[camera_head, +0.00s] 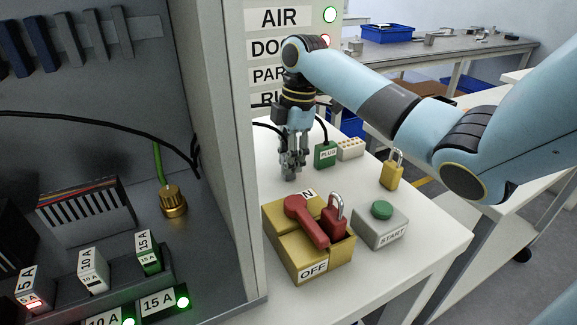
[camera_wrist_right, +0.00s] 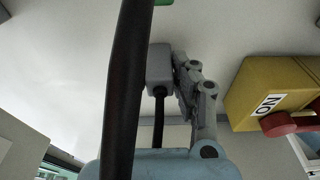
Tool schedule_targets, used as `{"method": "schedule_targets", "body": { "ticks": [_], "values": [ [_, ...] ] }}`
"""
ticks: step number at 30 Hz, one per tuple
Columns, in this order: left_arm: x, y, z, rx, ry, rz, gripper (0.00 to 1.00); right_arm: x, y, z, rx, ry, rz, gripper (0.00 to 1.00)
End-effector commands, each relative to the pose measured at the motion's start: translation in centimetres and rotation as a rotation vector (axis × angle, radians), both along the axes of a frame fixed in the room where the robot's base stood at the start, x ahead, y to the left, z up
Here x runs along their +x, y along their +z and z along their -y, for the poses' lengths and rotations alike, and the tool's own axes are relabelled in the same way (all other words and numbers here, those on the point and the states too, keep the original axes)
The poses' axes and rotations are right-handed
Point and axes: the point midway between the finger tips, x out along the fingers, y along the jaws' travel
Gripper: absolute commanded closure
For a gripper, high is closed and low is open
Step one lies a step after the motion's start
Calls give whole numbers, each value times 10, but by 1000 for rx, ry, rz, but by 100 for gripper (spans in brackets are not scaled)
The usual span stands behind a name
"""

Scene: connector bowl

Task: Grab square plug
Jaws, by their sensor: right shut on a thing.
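My right gripper (camera_head: 291,172) points down over the white table in the head view. In the right wrist view its fingers (camera_wrist_right: 190,82) are shut on a grey, boxy plug (camera_wrist_right: 159,66) with a black cable (camera_wrist_right: 158,118) coming out of it. In the head view the plug is mostly hidden among the grey fingers. A green block marked PLUG (camera_head: 325,155), with its own black cable, stands on the table just right of the gripper. My left gripper is not in view.
The yellow switch box (camera_head: 290,262) with red lever and red padlock is in front of the gripper. A grey START button box (camera_head: 380,228), yellow padlock (camera_head: 391,174) and cream block (camera_head: 350,149) stand to the right. A grey cabinet wall (camera_head: 230,150) rises on the left.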

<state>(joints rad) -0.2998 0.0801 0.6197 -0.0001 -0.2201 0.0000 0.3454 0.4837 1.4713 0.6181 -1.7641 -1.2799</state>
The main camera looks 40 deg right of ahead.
Motion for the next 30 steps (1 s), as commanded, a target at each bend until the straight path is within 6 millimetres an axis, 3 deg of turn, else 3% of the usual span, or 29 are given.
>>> {"method": "schedule_targets", "body": {
  "ticks": [11, 20, 30],
  "values": [
    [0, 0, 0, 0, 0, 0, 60, 0, 3, 0, 0, 0, 1, 100],
    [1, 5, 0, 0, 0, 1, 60, 1, 42, 1, -3, 1, 5, 100],
    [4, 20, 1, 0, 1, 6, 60, -72, 87, 25, -9, 3, -4, 100]
  ]
}}
